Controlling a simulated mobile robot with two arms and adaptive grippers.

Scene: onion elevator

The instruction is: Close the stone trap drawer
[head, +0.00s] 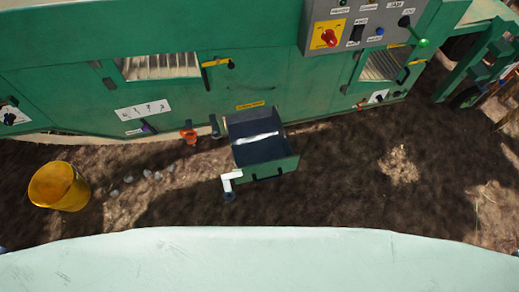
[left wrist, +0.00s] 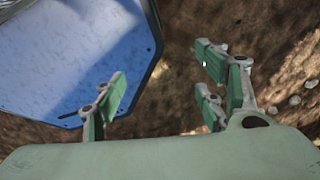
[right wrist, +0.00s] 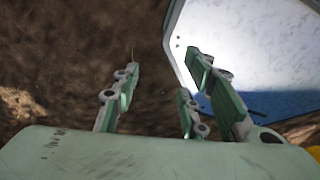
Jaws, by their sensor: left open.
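The stone trap drawer (head: 283,168) is a green box with a dark inside, low on the green machine (head: 200,95). It stands pulled out toward me, and a pale shiny strip shows inside it. A white angled piece (head: 232,177) sits at its front left corner. My left gripper (left wrist: 160,78) is open and empty, with bare ground below it in the left wrist view. My right gripper (right wrist: 160,76) is also open and empty over ground in the right wrist view. Neither wrist view shows the drawer, and neither gripper is clearly visible in the head view.
A yellow bucket (head: 60,187) stands on the soil at the left. Several small stones (head: 148,174) lie between it and the drawer. An orange valve (head: 188,134) sticks out left of the drawer. A grey control panel (head: 355,25) is above. The ground right of the drawer is clear.

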